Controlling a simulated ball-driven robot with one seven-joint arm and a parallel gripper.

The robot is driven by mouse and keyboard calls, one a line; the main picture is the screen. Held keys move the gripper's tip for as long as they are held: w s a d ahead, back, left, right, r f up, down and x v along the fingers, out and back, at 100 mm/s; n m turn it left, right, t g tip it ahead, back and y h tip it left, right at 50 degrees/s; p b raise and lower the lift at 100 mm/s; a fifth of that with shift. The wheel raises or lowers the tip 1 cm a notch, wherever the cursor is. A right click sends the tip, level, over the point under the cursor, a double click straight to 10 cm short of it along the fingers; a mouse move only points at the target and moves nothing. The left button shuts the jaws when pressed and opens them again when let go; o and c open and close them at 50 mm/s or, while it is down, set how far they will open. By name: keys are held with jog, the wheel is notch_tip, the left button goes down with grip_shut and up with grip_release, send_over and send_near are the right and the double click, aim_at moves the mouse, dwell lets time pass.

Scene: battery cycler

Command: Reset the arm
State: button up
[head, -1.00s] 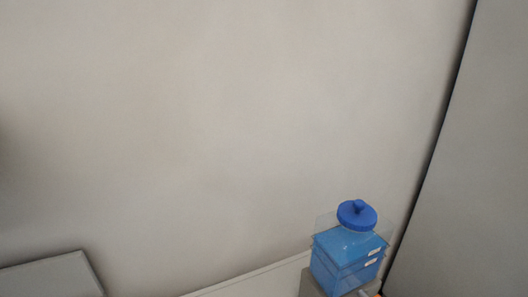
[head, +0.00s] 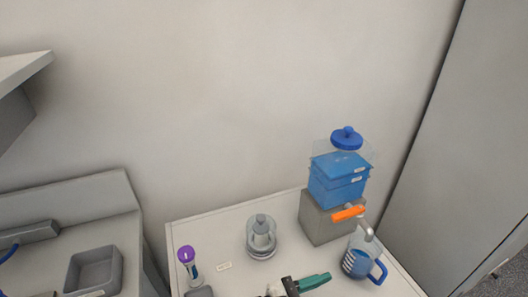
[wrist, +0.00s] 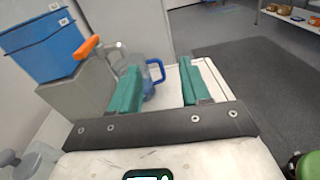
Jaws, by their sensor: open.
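My gripper (wrist: 160,90) shows in the wrist view with its two green fingers apart and nothing between them. In the head view, part of my gripper (head: 312,282) shows low over the white table (head: 205,223). Beyond the fingers in the wrist view, a clear jug with a blue handle (wrist: 153,78) stands on the table. The same jug (head: 360,262) stands under an orange-handled tap (head: 349,213) in the head view. I cannot tell the exact gap between gripper and jug.
A blue container (head: 338,185) sits on a grey block (head: 320,225) at the back of the table. A glass vessel (head: 261,240) and a purple-capped tube (head: 187,262) stand to the left. A grey tray (head: 95,270) is on the left counter. Open floor (wrist: 245,65) lies right in the wrist view.

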jog(key=s+d+f+m+g+y, duration=0.1)
jog(key=s+d+f+m+y, duration=0.1)
jog(key=d+f+m, duration=0.1)
jog(key=s+d+f+m+g+y, duration=0.2)
jog(key=s+d+f+m, duration=0.1)
jog(key=d, duration=0.3)
jog(key=s+d+f+m+g+y, duration=0.2)
jog(key=s+d+f+m, duration=0.1)
jog(key=d+f, duration=0.2)
jog(key=shift+d+f+y, duration=0.25)
jog(key=shift+f+y, duration=0.05)
jog(key=shift+y, duration=0.1)
jog(key=s+d+f+m+y, duration=0.1)
jog(key=s+f+m+y, duration=0.2)
jog(key=s+m+y, duration=0.6)
jog(key=s+m, duration=0.3)
jog(key=m, duration=0.1)
jog(key=shift+s, duration=0.35)
jog(key=shift+d, duration=0.1)
